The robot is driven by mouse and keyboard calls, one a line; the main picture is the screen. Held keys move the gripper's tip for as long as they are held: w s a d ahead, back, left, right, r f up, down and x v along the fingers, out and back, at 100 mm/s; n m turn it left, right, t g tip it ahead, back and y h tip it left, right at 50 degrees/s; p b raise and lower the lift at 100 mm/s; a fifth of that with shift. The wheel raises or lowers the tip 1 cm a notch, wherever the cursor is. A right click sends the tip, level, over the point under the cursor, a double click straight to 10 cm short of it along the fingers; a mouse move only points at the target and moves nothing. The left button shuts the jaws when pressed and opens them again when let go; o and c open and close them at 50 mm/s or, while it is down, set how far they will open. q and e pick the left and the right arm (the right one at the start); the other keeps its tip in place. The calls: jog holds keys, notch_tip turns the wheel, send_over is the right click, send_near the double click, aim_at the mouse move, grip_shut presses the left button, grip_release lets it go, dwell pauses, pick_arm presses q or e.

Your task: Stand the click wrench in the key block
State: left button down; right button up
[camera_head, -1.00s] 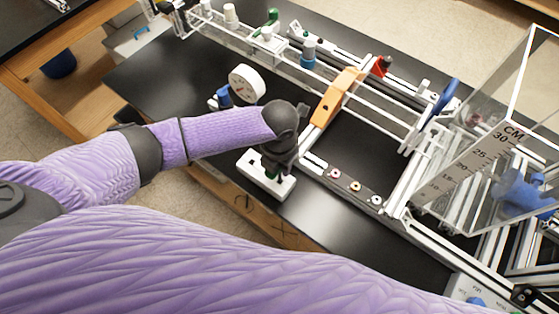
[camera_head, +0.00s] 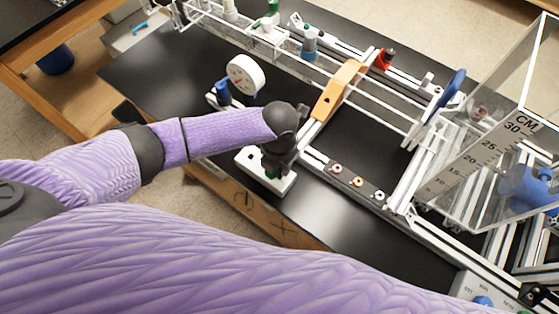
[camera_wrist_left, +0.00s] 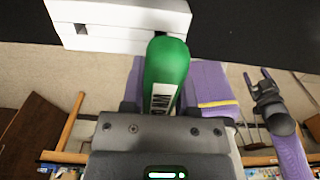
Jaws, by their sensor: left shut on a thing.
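The white key block (camera_head: 250,158) lies at the near edge of the black table, below my left gripper. My left gripper (camera_head: 272,168) is shut on the click wrench, whose green handle barely shows under it in the head view. In the left wrist view the thick green handle of the click wrench (camera_wrist_left: 166,70) with a white label sticks out from the gripper. Its far end overlaps the white key block (camera_wrist_left: 90,15); I cannot tell whether it sits in a hole. My right gripper (camera_wrist_left: 259,78) shows in the left wrist view, fingers apart and empty.
A round white dial (camera_head: 245,75) stands behind the block. An orange piece (camera_head: 338,90) spans the white rails to the right. Small coloured rings (camera_head: 358,181) lie along the near rail. A clear scaled box (camera_head: 490,140) stands at right.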

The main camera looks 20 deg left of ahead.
pick_arm(q)
jog(key=shift+f, duration=0.35)
jog(key=shift+c, duration=1.4)
grip_release()
